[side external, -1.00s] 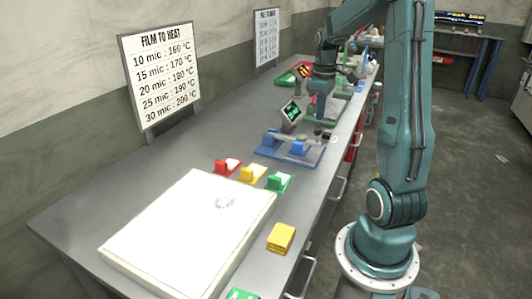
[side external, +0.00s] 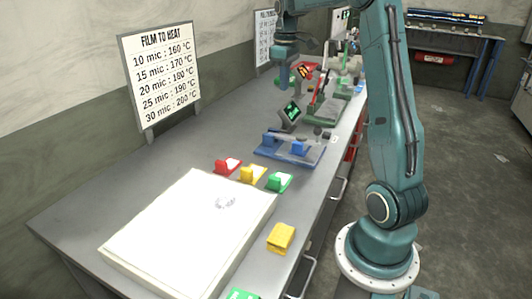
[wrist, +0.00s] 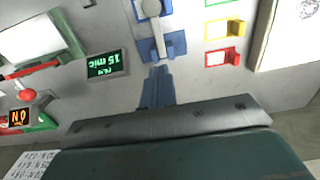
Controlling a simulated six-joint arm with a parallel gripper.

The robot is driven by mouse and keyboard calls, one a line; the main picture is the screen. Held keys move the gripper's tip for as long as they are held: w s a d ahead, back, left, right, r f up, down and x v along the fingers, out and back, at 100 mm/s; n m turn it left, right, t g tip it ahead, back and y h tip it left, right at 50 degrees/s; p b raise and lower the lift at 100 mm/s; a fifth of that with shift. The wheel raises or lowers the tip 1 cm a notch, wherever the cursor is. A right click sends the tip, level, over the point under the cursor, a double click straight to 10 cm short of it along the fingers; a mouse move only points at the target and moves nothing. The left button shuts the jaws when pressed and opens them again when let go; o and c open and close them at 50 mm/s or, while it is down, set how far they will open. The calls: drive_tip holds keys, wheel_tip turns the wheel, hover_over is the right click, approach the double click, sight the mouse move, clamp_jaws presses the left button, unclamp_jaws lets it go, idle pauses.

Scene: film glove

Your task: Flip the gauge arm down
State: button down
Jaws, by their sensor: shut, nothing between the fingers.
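The gauge has a blue base (side external: 272,146) with a grey arm (side external: 308,139) that appears to lie low across it; its exact angle is hard to tell. In the wrist view the base (wrist: 176,43) and the grey arm with its round end (wrist: 151,8) are cut by the top edge. The gauge display (side external: 291,112) stands behind the base, and in the wrist view it (wrist: 107,64) reads 15 mic in green. My gripper (side external: 284,88) is shut and empty, raised above the bench behind the gauge. Its blue fingers (wrist: 157,72) point toward the base in the wrist view.
Red (side external: 221,168), yellow (side external: 246,174) and green (side external: 272,183) holders stand in front of the gauge. A white slab (side external: 185,235) and yellow block (side external: 281,238) are nearer. Behind are a red-lever device (side external: 320,92) and an ON display (side external: 305,71).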

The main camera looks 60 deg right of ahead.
drive_tip(key=shift+w+r, duration=0.55)
drive_tip(key=shift+w, duration=4.95)
drive_tip(key=shift+r, duration=2.45)
drive_tip(key=shift+a, duration=0.1)
